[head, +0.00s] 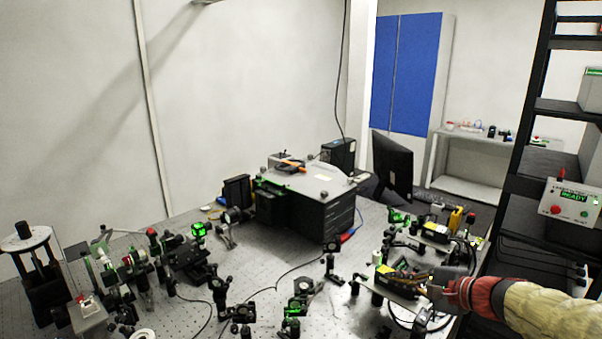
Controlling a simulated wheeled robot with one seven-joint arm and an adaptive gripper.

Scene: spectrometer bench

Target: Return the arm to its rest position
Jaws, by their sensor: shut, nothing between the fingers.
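My arm (545,305) comes in from the lower right, in a pale yellow sleeve with a red cuff. My gripper (436,284) is at its end, pointing left over the right part of the optical table (255,265). It is small and dark against the parts behind it. It is shut and holds nothing. Its tip is close to a yellow-topped module (392,277); I cannot tell whether they touch.
A black box (307,200) stands mid-table, with a monitor (391,168) behind it. Optical mounts (302,288) and cables crowd the front and right. A black rack (528,150) with a control box (570,203) rises at the right, near my arm.

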